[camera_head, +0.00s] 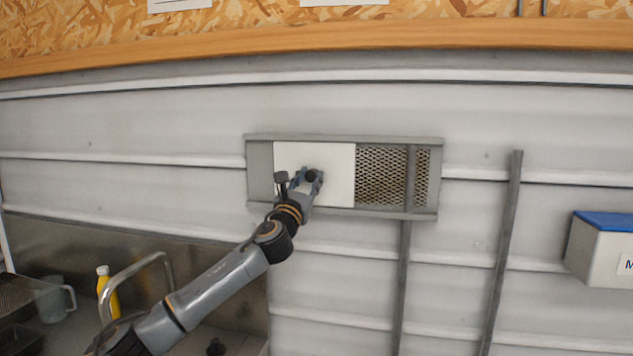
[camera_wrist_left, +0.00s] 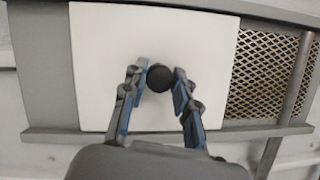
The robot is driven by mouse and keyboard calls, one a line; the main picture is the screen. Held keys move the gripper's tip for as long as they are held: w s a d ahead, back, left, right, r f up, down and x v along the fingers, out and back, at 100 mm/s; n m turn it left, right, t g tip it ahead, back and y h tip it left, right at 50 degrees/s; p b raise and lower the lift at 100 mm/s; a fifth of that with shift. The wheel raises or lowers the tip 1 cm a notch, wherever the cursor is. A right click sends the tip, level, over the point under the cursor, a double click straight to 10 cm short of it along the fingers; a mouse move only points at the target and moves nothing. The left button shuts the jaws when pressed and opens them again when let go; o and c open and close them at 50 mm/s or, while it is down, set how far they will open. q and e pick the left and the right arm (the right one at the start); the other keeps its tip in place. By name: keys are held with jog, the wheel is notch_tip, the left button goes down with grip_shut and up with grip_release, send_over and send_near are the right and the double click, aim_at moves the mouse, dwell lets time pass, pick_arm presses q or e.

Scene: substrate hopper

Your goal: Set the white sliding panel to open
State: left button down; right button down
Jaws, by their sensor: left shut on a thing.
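The white sliding panel (camera_head: 336,166) sits in a grey wall frame (camera_head: 350,139), left of the middle. A strip of plain grey backing shows to its left, and metal mesh (camera_head: 382,172) is uncovered to its right. A round black knob (camera_wrist_left: 160,77) stands on the panel. My left gripper (camera_head: 310,177) is at the panel, its two fingers closed around the knob. In the left wrist view the fingers (camera_wrist_left: 158,84) lie on either side of the knob. My right gripper is in neither view.
A grey vertical post (camera_head: 408,180) crosses the mesh. A slanted grey bar (camera_head: 503,245) stands further right, near a blue-lidded box (camera_head: 603,245).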

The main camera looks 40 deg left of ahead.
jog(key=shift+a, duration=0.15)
pick_arm(q)
jog(key=c, duration=1)
grip_release()
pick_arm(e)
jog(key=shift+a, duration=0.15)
pick_arm(q)
jog(key=shift+v, duration=6)
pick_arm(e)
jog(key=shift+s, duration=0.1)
pick_arm(q)
jog(key=shift+f, duration=0.1)
